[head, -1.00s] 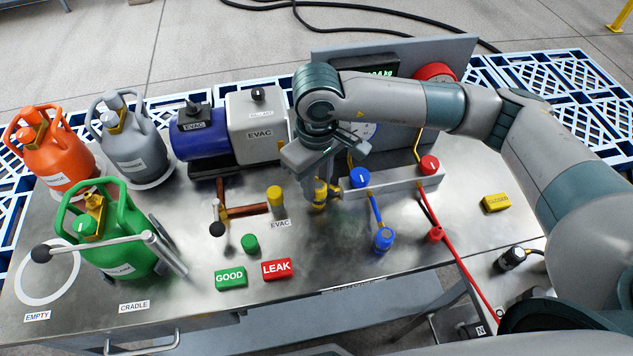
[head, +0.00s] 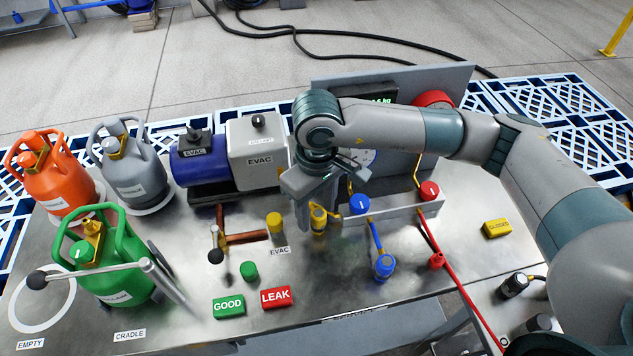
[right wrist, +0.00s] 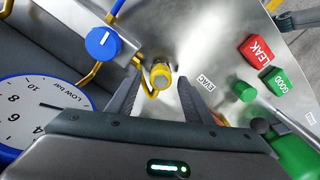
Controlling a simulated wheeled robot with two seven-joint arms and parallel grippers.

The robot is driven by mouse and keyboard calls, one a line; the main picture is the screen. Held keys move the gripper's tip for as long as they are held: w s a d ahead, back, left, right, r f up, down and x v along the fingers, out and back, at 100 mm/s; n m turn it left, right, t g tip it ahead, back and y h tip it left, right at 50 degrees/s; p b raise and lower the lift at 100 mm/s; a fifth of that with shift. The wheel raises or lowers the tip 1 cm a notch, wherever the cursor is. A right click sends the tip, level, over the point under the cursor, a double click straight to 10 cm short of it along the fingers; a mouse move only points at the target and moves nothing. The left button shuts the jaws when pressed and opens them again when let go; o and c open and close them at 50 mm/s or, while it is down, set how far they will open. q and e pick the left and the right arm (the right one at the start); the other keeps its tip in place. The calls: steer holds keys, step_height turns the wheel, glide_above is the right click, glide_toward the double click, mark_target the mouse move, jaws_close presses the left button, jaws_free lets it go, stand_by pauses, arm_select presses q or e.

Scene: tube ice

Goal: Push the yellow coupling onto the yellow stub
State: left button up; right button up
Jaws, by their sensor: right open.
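The yellow coupling (head: 318,219) stands near the front of the manifold, with its yellow hose running toward the manifold. In the right wrist view the yellow coupling (right wrist: 160,76) lies between my fingertips. The yellow stub (head: 275,222) stands upright on the table left of the coupling, behind the EVAC label and at the end of a copper pipe. I cannot make the stub out in the right wrist view. My right gripper (head: 319,205) points down over the coupling; its jaws (right wrist: 160,78) are open, one finger on either side. Contact is not clear. My left gripper is out of view.
The manifold with a blue knob (head: 359,204) and a red knob (head: 429,190) stands right of my right gripper. The vacuum pump (head: 255,155) is behind the stub. The GOOD (head: 228,306) and LEAK (head: 276,298) blocks lie in front. A blue coupling (head: 383,266) stands to the right.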

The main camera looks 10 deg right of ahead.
step_height(320, 180, up, 9)
steer(key=b, duration=0.3)
steer(key=shift+f, duration=0.1)
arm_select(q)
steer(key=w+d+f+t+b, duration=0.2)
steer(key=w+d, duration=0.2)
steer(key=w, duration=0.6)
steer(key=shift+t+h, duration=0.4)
arm_select(e)
step_height(320, 180, up, 8)
steer(key=shift+r, duration=0.2)
steer(key=shift+s, duration=0.1)
